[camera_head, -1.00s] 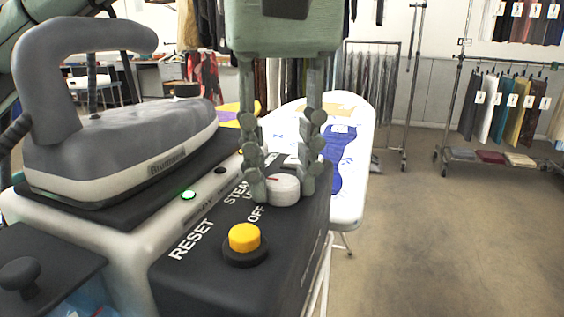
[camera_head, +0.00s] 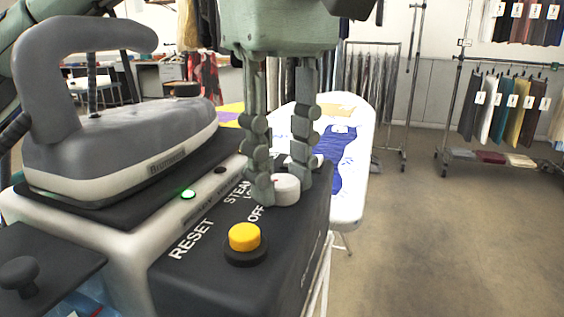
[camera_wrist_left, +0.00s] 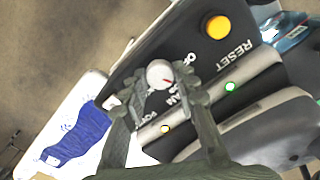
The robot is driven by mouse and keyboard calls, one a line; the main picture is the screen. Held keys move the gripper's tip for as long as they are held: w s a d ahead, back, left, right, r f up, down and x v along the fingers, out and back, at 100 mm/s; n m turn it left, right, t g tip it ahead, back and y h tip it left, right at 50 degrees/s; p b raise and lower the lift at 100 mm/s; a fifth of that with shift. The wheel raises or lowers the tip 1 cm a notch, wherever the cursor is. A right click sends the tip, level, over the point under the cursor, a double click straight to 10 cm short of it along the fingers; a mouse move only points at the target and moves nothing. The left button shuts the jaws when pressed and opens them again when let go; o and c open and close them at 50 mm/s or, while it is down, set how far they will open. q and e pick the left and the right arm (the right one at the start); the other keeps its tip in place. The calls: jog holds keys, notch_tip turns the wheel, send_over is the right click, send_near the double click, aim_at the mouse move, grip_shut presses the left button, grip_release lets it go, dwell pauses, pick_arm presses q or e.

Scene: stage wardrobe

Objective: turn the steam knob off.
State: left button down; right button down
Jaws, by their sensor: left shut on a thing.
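The steam knob (camera_head: 287,187) is a small white round knob on the black top of the steam station, beside the printed words "STEAM" and "OFF". In the left wrist view the knob (camera_wrist_left: 159,72) shows a red mark pointing toward the lower right, at the "STEAM" lettering rather than at "OFF". My left gripper (camera_head: 281,189) comes down from above, its two jointed fingers shut on the knob from either side. In the left wrist view the gripper (camera_wrist_left: 163,90) has a finger on each side of it. My right gripper is not in view.
A yellow reset button (camera_head: 244,237) stands in front of the knob. A grey iron (camera_head: 120,145) rests on its pad to the left, near a lit green lamp (camera_head: 188,194). An ironing board (camera_head: 352,190) with blue cloth lies behind. The floor at right is clear.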

pick_arm(q)
jog(key=n, duration=0.4)
jog(key=shift+n, duration=1.5)
jog(key=shift+n+b, duration=0.35)
jog(key=shift+n, duration=0.55)
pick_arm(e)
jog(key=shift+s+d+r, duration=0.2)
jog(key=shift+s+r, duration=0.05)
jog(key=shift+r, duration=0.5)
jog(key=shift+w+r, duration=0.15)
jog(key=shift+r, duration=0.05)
pick_arm(q)
jog(key=c, duration=1.5)
grip_release()
jog(key=o, duration=0.3)
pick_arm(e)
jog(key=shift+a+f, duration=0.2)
